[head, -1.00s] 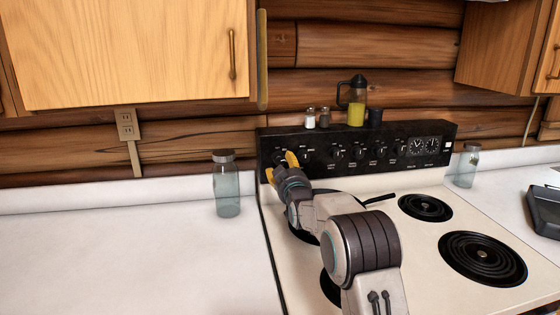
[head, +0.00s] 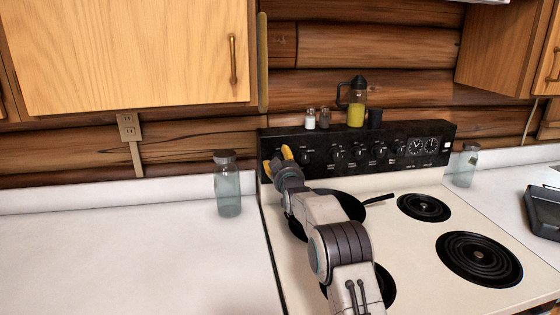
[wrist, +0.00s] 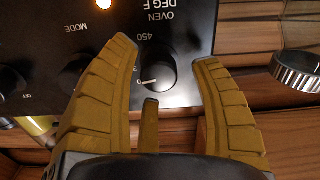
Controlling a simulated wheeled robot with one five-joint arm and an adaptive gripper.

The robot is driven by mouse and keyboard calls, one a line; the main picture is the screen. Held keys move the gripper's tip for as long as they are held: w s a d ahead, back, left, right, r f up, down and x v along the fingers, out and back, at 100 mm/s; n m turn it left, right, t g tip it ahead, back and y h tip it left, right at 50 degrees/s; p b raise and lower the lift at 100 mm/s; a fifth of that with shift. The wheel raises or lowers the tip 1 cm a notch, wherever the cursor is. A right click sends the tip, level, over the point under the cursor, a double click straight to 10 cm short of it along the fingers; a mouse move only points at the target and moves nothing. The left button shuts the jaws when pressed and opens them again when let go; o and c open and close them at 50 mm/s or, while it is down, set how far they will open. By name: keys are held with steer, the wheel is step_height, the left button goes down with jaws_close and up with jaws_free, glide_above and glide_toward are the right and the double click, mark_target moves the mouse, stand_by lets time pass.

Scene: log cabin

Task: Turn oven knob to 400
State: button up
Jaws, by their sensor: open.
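The oven knob (wrist: 156,72) is black and round, with a white mark on its left side in the wrist view. The upside-down label "OVEN DEG F" and the number 450 show by it. My gripper (wrist: 165,52) is open, with yellow fingers on either side of the knob; no clear contact shows. A shorter yellow piece points at the knob from below. In the head view my gripper (head: 277,160) is at the left end of the black control panel (head: 400,133), and it hides the knob there.
Several burner knobs run rightward in the head view. Shakers and a yellow-filled press (head: 356,108) stand on the panel top.

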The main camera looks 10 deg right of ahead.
stand_by(0.4)
steer(key=c, duration=0.8)
steer(key=shift+r, duration=0.1)
jaws_close()
